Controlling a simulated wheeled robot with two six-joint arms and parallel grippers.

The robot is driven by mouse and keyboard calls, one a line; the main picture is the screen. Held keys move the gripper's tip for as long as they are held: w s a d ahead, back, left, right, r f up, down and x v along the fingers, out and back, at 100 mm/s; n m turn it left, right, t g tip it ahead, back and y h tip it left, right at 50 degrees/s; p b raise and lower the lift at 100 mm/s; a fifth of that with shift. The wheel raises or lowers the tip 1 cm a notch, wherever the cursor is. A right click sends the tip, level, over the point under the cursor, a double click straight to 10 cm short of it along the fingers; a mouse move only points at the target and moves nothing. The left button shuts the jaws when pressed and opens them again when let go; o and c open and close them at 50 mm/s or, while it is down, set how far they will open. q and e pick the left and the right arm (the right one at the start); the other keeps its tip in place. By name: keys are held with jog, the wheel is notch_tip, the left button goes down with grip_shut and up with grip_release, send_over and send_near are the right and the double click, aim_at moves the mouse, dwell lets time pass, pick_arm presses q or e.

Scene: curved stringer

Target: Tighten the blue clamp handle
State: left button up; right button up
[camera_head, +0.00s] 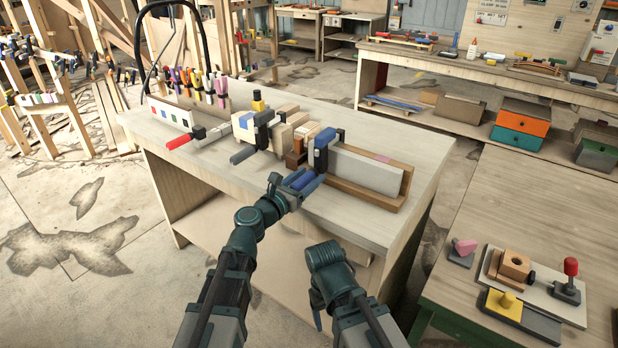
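The blue clamp handle (304,181) points toward me from a dark clamp (323,150) at the front of the workbench (345,222).
A red-handled clamp (178,141) and a grey-handled clamp (243,154) stick out to the left, near wooden blocks (292,122). Several coloured-handled tools stand behind them. A green-edged table (535,215) at the right carries small fixtures.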

pick_arm(q)
grip_shut()
